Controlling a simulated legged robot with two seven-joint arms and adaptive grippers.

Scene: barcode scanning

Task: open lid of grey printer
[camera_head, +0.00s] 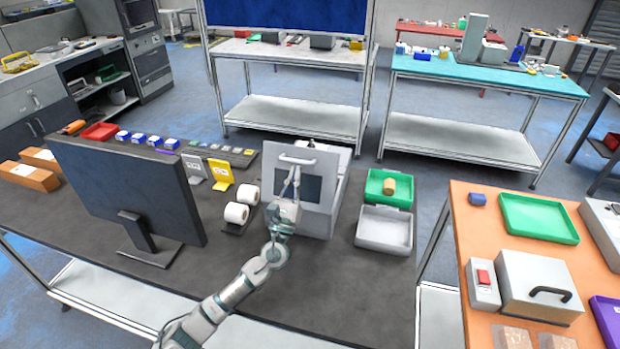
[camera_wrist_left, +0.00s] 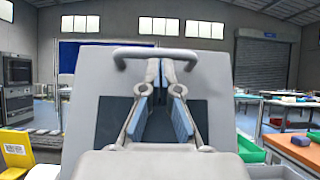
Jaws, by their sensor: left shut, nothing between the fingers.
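The grey printer (camera_head: 343,195) stands on the dark bench near the middle of the head view. Its light grey panel (camera_head: 326,172) with a dark window faces me and stands steeply upright; it also shows in the left wrist view (camera_wrist_left: 88,108). A grey bar handle (camera_head: 296,160) runs along the panel's upper part, also in the wrist view (camera_wrist_left: 155,52). My left gripper (camera_head: 294,172) is shut and empty in front of the panel. Its fingertips (camera_wrist_left: 165,65) are just below the handle's bar; I cannot tell whether they touch it. My right gripper is out of view.
A monitor (camera_head: 130,190) and white label rolls (camera_head: 237,212) stand left of the printer. A green bin (camera_head: 375,182) and a grey bin (camera_head: 384,228) sit to its right. The bench front, right of my arm, is clear.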

